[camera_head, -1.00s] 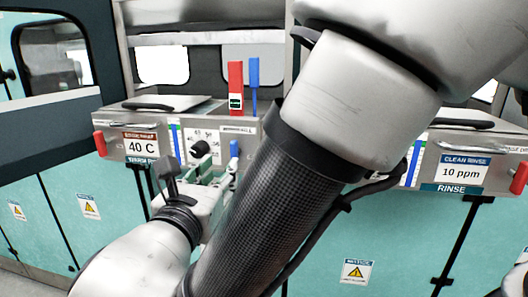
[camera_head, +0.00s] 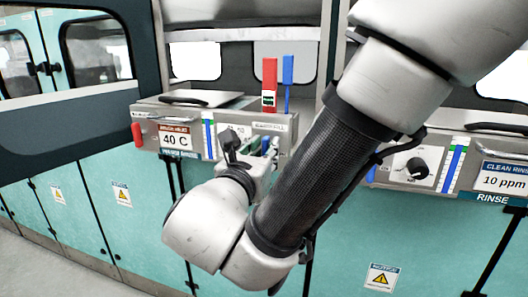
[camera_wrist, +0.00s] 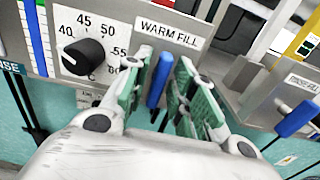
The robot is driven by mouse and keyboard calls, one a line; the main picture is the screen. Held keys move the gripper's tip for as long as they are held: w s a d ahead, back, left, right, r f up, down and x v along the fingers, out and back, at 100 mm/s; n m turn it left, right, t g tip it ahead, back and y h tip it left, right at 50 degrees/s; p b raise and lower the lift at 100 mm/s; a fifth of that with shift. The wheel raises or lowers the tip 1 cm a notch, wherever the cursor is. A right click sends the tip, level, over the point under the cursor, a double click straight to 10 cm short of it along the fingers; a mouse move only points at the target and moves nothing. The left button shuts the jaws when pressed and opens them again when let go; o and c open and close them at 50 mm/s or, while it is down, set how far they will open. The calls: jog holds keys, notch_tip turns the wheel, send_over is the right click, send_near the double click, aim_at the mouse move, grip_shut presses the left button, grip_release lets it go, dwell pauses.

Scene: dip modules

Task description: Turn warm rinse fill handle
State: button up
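The warm fill handle is a blue lever (camera_wrist: 160,80) hanging below the WARM FILL label (camera_wrist: 169,34) in the wrist view. My gripper (camera_wrist: 166,66) has its two green-padded fingers on either side of the lever. In the head view, my gripper (camera_head: 259,147) is at the front of the warm rinse panel, just below the label (camera_head: 270,127). The lever is mostly hidden there by the fingers.
A black temperature dial (camera_wrist: 84,56) is left of the gripper. Another blue lever (camera_wrist: 297,118) with a RINSE FILL label is at the right. Red (camera_head: 269,82) and blue (camera_head: 288,82) upright bars stand above the panel. A red handle (camera_head: 137,134) is at the panel's left end.

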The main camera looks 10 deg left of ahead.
grip_shut()
jog(key=shift+n, duration=0.3)
jog(key=n, duration=0.3)
jog(key=shift+a, duration=0.1)
jog(key=n, duration=1.4)
jog(key=shift+a+f, duration=0.25)
jog(key=shift+f, duration=0.05)
jog(key=shift+n, duration=0.3)
